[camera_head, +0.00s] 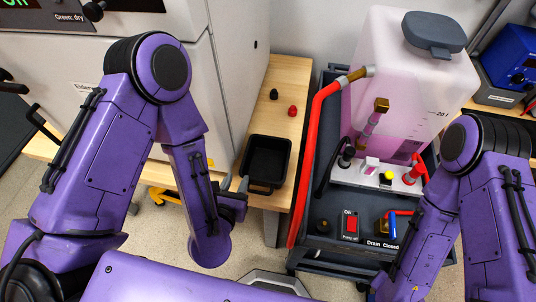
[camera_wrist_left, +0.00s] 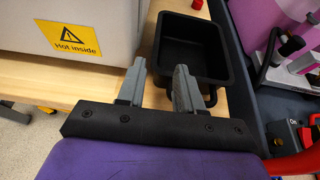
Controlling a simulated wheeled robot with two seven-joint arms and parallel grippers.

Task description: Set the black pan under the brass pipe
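The black pan (camera_head: 265,160) sits empty on the wooden bench, near its front end. In the left wrist view the pan (camera_wrist_left: 193,48) lies just beyond the fingers, with a loop handle on its near side. My left gripper (camera_head: 235,184) is at the pan's near left corner. Its fingers (camera_wrist_left: 160,66) are apart with nothing clearly between them; the right finger overlaps the pan's near edge in the picture. Whether it touches is unclear. Brass parts show on the cart: a fitting (camera_head: 381,104) before the tank and a drain valve (camera_head: 382,226) with a blue handle. My right gripper is out of view.
The wooden bench (camera_head: 287,75) holds a black and a red knob (camera_head: 292,111) behind the pan. A white cabinet (camera_head: 232,70) stands close left. A red hose (camera_head: 310,150) runs between bench and dark cart (camera_head: 308,255). The pink tank (camera_head: 400,75) stands on the cart.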

